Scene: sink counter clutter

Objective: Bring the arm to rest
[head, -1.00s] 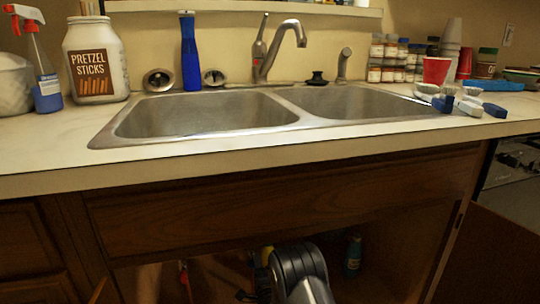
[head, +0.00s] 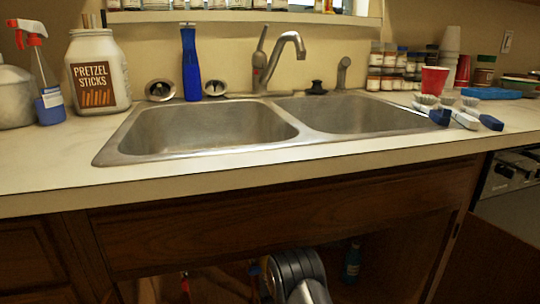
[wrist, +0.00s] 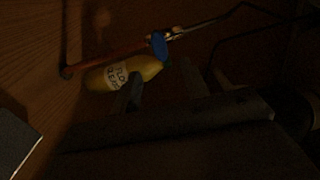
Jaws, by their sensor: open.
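My gripper (wrist: 163,80) is in the dark wrist view, its two dark fingers apart with nothing seen held between them. A yellow bottle (wrist: 117,75) with a white label and dark lettering lies beyond the left finger, which covers part of it. I cannot tell whether they touch. In the head view my arm reaches into the open cabinet (head: 270,215) under the sink, and my gripper is hidden there.
A long reddish-handled tool (wrist: 110,58) lies beside the bottle. A blue bottle (head: 351,262) stands in the cabinet, right of my arm. Above are the sink (head: 205,128), a pretzel jar (head: 97,75), a spray bottle (head: 46,100) and brushes (head: 465,119). An open cabinet door (head: 480,260) is at right.

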